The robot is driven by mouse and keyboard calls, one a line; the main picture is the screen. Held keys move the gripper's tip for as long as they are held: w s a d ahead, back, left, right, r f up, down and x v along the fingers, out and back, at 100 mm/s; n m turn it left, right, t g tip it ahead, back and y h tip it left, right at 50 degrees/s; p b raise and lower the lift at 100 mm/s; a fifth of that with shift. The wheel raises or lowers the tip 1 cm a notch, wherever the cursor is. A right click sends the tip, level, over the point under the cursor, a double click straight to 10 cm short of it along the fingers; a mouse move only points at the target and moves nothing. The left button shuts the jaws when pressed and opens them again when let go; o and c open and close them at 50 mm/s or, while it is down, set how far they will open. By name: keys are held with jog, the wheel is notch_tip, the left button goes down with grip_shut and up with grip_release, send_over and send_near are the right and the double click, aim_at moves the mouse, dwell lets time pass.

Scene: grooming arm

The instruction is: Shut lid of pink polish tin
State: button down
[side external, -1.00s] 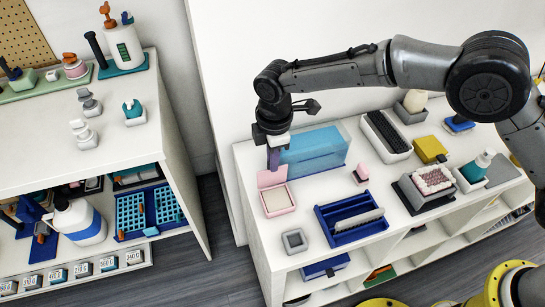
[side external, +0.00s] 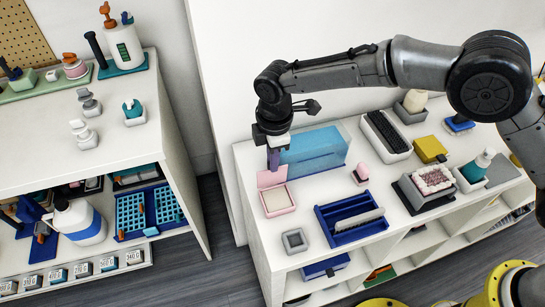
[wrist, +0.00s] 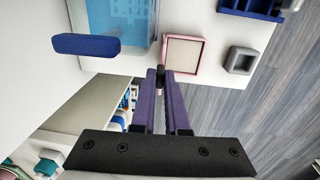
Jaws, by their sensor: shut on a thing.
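The pink polish tin (side external: 279,201) is a square pink box with a pale beige inside, standing at the left end of the white shelf top. Its pink lid (side external: 271,178) stands raised along the tin's back edge. My gripper (side external: 274,166) points down with purple fingers at the top of the lid and is shut on it. In the wrist view the open tin (wrist: 184,52) lies just beyond the fingertips (wrist: 160,76). Dark tips hide the exact contact with the lid.
A translucent blue box (side external: 314,152) stands close behind and right of the tin. A blue divided tray (side external: 350,218) lies to its right, and a small grey square holder (side external: 294,241) in front. The shelf's left edge is near the tin.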

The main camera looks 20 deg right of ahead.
jog(key=shift+s+r, duration=0.1)
jog(key=s+f+t, duration=0.1)
jog(key=s, duration=0.2)
jog(key=s+f+t, duration=0.1)
jog(key=s+f, duration=0.1)
jog(key=s+f+t, duration=0.1)
jog(key=s, duration=0.2)
jog(key=shift+s+f, duration=0.3)
jog(key=shift+f, duration=0.1)
jog(key=shift+s+f, duration=0.45)
jog(key=shift+f, duration=0.4)
jog(key=shift+s+f, duration=0.1)
jog(key=shift+f, duration=0.55)
jog(key=c, duration=0.9)
grip_release()
jog(key=shift+s, duration=0.1)
